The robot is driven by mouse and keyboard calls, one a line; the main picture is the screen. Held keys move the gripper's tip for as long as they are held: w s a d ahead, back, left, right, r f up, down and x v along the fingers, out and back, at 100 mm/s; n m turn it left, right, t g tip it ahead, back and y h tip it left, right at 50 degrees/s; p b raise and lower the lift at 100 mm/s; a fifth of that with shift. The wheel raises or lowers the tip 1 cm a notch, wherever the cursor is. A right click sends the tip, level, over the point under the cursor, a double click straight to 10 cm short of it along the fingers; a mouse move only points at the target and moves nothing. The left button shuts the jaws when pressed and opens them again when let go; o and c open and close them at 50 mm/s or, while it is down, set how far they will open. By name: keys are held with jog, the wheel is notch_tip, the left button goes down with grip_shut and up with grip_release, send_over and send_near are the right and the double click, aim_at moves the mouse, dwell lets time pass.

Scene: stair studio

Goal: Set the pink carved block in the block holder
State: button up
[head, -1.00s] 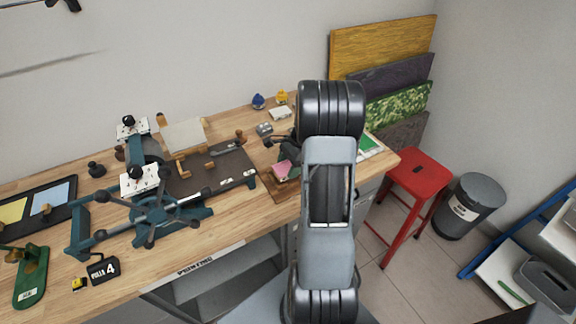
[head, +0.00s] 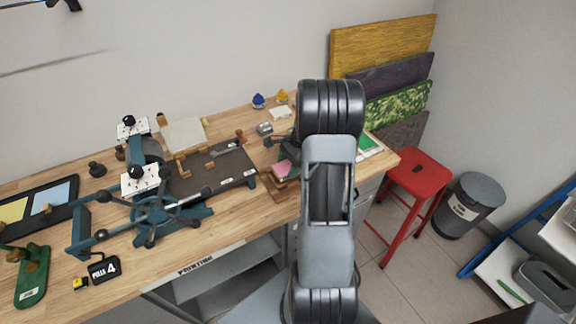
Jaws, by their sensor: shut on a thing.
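The pink carved block (head: 281,169) shows at the right part of the workbench, just left of my arm. It sits at or just above a brown wooden holder (head: 276,187), which is partly hidden by my arm. My gripper (head: 288,158) is at the block and shut on it, with its fingers mostly hidden behind my arm. I cannot tell whether the block touches the holder.
A press with a spoked wheel (head: 152,212) and a dark bed (head: 222,168) stands left of the holder. Small blue (head: 258,100) and yellow (head: 281,96) items lie behind. A red stool (head: 418,173) and a grey bin (head: 470,205) stand right of the bench.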

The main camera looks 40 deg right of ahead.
jog(key=shift+f+b, duration=0.7)
jog(key=shift+f, duration=0.5)
dwell(0.3)
jog(key=o, duration=1)
jog(key=shift+r, duration=0.1)
jog(key=shift+r+p, duration=3.25)
jog(key=shift+r, duration=0.7)
